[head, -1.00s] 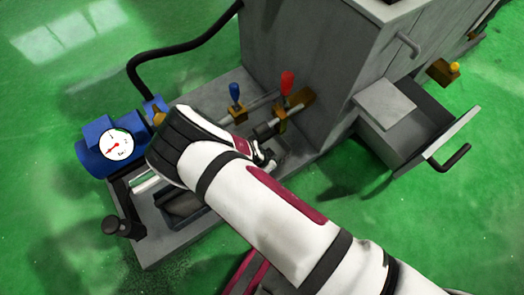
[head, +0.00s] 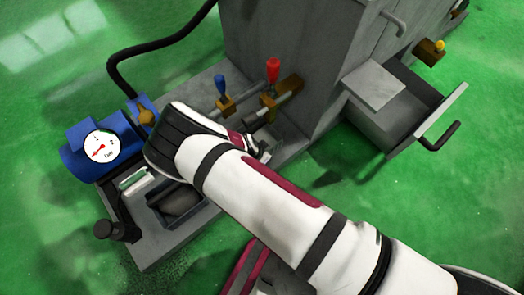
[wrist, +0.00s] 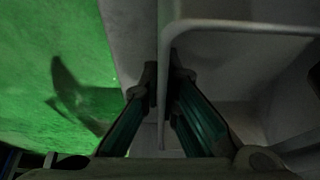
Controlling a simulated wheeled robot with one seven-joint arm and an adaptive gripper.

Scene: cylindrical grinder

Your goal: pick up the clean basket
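In the wrist view, my gripper (wrist: 163,88) has one finger on each side of a thin grey wall, with the fingertips very close to it. I cannot tell whether they press on it. The wall belongs to a grey open container with a rounded rim (wrist: 240,27), at the right; whether it is the clean basket is unclear. In the head view my arm crosses the machine and its wrist is bent over the base, so the fingertips are hidden. A grey open tray (head: 160,212) shows partly behind my arm, with a darker grey object (head: 180,200) in it.
A blue motor with a round gauge (head: 100,147) stands left on the machine base. A blue-topped lever (head: 221,88) and a red-topped one (head: 272,75) rise behind my arm. A drawer-like bin (head: 398,125) with a black handle juts out right. Green floor (head: 430,215) is open around the machine.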

